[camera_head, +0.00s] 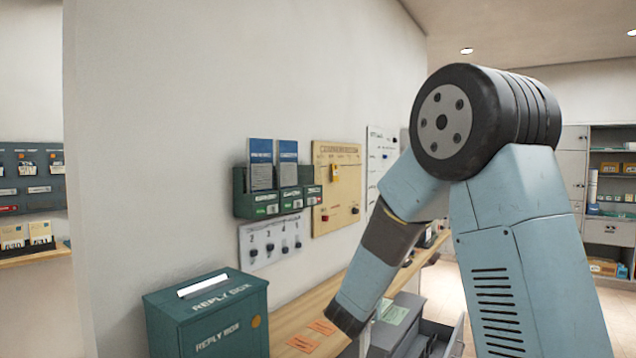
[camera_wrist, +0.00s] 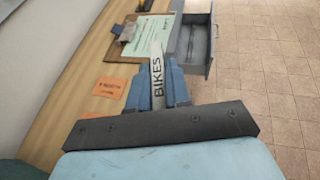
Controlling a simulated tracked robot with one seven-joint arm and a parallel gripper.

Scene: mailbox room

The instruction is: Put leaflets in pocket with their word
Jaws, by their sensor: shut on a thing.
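In the wrist view my gripper (camera_wrist: 158,88) is shut on a thin white leaflet (camera_wrist: 157,72), seen nearly edge-on, with the word BIKES along it. It is held above the counter and drawer side. In the head view a dark green wall rack (camera_head: 243,205) has several pockets with small white labels, too small to read. Two blue and grey leaflets, one left (camera_head: 261,165) and one right (camera_head: 288,163), stand upright in it; their titles are unclear. My arm comes down to the right of the rack; the gripper tips are not visible there.
A green reply box (camera_head: 209,318) stands in front, below the rack. Orange cards (camera_head: 304,344) lie on the wooden counter (camera_head: 290,317). A hook panel (camera_head: 270,240) and yellow board (camera_head: 337,185) hang nearby. A clipboard (camera_wrist: 133,50) and open drawer (camera_wrist: 196,45) are past my gripper.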

